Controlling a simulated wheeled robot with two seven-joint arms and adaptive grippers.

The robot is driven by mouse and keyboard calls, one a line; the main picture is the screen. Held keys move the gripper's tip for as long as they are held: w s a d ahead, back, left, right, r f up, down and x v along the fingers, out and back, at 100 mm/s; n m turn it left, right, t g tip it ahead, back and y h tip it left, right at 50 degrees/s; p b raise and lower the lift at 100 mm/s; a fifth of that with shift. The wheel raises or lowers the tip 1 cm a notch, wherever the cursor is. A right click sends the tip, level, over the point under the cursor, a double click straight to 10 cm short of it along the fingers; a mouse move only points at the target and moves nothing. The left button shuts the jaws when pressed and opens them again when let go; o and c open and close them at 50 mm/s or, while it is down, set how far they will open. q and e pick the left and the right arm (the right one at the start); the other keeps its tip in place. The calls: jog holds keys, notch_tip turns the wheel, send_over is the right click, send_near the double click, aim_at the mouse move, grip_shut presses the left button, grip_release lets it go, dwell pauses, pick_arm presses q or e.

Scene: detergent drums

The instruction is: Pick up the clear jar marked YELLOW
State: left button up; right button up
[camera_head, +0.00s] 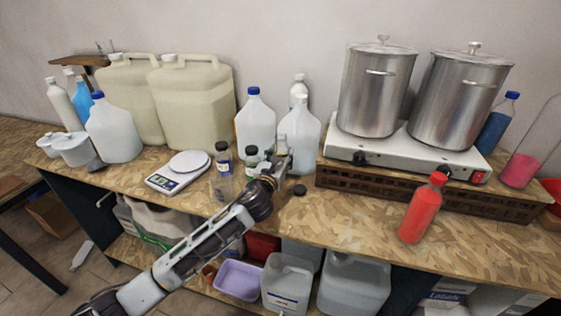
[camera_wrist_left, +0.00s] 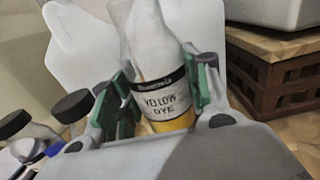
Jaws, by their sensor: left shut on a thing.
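The clear jar marked YELLOW DYE (camera_wrist_left: 165,103) fills the middle of the left wrist view, with a black and white label and yellow dye at its bottom. My left gripper (camera_wrist_left: 158,108) is shut on it, with green pads on both sides of the jar. In the head view my left gripper (camera_head: 276,165) is over the bench in front of the white jugs and mostly hides the jar. Whether the jar touches the bench is hidden. My right gripper is not in view.
Two black-capped jars (camera_head: 222,168) (camera_head: 250,161) stand just left of my gripper, near a scale (camera_head: 179,171). White jugs (camera_head: 304,137) are close behind. A black cap (camera_head: 300,190) lies to the right. Steel pots (camera_head: 376,95) and a red bottle (camera_head: 421,212) stand farther right.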

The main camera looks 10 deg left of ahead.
aim_at(278, 151)
pick_arm(q)
jog(key=shift+r, duration=1.6)
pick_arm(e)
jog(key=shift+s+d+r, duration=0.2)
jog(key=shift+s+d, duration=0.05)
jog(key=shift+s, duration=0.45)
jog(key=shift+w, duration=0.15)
pick_arm(q)
jog(key=shift+a, duration=0.1)
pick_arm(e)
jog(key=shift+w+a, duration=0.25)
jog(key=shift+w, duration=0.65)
